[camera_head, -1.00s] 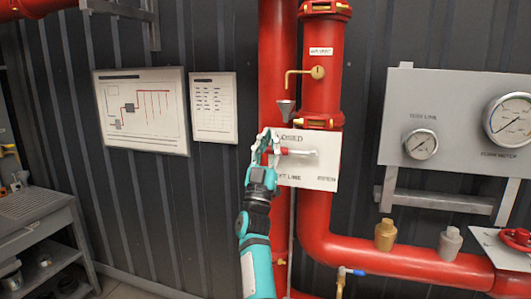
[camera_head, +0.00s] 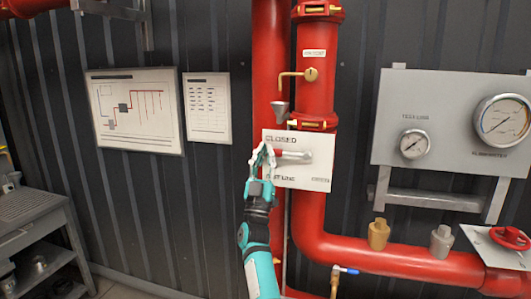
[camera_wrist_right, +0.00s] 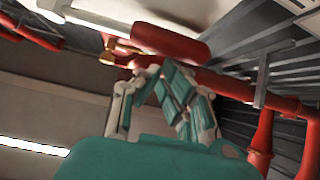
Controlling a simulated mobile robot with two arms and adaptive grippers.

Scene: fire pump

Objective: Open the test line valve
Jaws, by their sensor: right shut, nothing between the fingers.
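The test line valve's white plate (camera_head: 315,176) is fixed to the red pipework, with CLOSED at its upper left and OPEN at its lower right. The silver lever (camera_head: 298,156) lies about level on it, its red grip pointing left. My right gripper (camera_head: 264,150) is at the plate's left edge, by the end of the red grip; its fingers partly cover the lettering below. In the right wrist view the gripper (camera_wrist_right: 165,75) has its fingers together, with the red grip (camera_wrist_right: 171,43) just beyond the tips. Whether they touch is unclear. My left gripper is out of view.
A small brass lever (camera_head: 297,74) and a grey funnel (camera_head: 280,111) are above the plate. A gauge panel (camera_head: 452,100) and a red handwheel (camera_head: 510,237) are to the right. A grey shelf unit (camera_head: 35,225) stands at the lower left.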

